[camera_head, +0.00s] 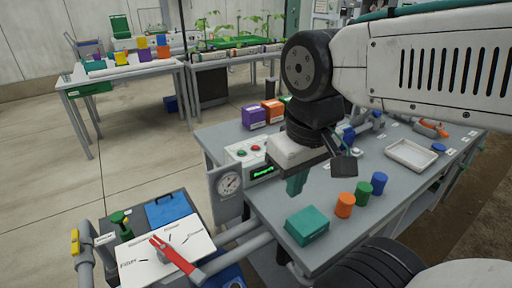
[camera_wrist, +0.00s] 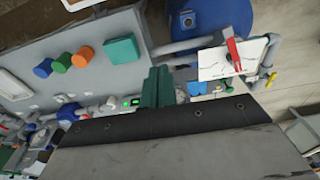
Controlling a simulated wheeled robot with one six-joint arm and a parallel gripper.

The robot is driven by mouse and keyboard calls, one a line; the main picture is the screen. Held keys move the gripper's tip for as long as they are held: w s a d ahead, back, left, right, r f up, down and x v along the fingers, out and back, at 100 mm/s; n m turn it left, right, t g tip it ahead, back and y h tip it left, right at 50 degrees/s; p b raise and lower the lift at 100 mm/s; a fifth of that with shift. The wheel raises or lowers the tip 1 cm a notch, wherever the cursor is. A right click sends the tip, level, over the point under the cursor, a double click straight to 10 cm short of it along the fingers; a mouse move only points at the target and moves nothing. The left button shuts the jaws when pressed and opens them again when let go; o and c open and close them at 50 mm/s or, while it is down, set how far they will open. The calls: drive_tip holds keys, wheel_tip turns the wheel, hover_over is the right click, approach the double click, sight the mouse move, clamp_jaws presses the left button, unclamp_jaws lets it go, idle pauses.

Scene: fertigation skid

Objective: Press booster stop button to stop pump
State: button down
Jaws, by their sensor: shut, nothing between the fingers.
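A pale control box (camera_head: 236,149) stands at the left edge of the grey bench. On its top are a red button (camera_head: 255,147) and a green button (camera_head: 240,153); their labels are too small to read. A green lit display (camera_head: 262,172) is on its front, and it also shows in the wrist view (camera_wrist: 131,101). My gripper (camera_head: 295,186) has teal fingers, shut and empty, pointing down over the bench. It is to the right of the box and apart from the buttons in the head view. In the wrist view my fingers (camera_wrist: 157,88) are beside the display.
A teal box (camera_head: 307,226) and orange (camera_head: 345,205), green (camera_head: 363,194) and blue (camera_head: 379,184) cylinders stand on the bench near my gripper. A gauge (camera_head: 229,183) is below the control box. A red lever (camera_head: 176,256) sits on a white dial plate at the lower left.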

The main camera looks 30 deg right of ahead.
idle(0.7)
drive_tip(key=m+t+y, duration=0.2)
drive_tip(key=m+t, duration=0.6)
drive_tip(key=m, duration=1.7)
hover_over(258, 148)
wheel_tip(258, 148, down, 8)
drive_tip(key=shift+d, duration=0.1)
drive_tip(key=shift+f, duration=4.4)
